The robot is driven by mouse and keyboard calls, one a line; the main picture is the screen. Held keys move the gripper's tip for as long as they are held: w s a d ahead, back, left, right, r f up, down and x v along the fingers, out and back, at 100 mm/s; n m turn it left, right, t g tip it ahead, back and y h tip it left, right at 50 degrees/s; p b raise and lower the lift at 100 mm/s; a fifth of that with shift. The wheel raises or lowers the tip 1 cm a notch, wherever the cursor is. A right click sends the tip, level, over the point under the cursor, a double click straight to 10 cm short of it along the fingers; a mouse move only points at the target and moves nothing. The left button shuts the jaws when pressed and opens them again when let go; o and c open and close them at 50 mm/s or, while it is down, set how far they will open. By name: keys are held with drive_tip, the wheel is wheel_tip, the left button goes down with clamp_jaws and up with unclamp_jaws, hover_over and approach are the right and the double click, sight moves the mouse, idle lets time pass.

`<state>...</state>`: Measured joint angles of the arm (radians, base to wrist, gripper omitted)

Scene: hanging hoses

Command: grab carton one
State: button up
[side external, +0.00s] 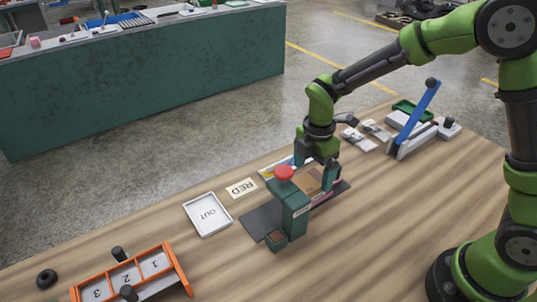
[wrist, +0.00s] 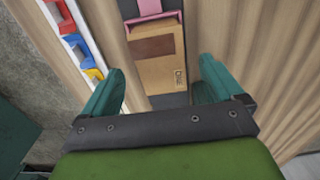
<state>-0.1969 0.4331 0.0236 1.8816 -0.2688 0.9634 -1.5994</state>
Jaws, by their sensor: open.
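A brown carton (wrist: 158,60) with a darker patch and small lettering, which seems to read "One", lies ahead of my gripper in the wrist view. It sits on a dark strip, against a pink piece (wrist: 150,10). My gripper (wrist: 161,72) is open, with one green finger to each side of the carton's near end and visible gaps between. In the side view my gripper (side external: 318,168) points down behind the green post with the red button (side external: 284,172). The carton (side external: 313,183) is partly hidden there by the post and fingers.
A tray of red, blue and yellow pieces (wrist: 80,45) lies left of the carton. In the side view are a RED card (side external: 242,188), a white OUT tray (side external: 207,214), an orange numbered rack (side external: 135,272), and a blue-levered device (side external: 415,120). Bare wood lies at front right.

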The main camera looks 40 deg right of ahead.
sight(311, 181)
drive_tip(key=f, duration=0.4)
drive_tip(key=shift+a+f, duration=0.1)
drive_tip(key=shift+a, duration=0.1)
drive_tip(key=c, duration=1)
drive_tip(key=shift+c, duration=0.2)
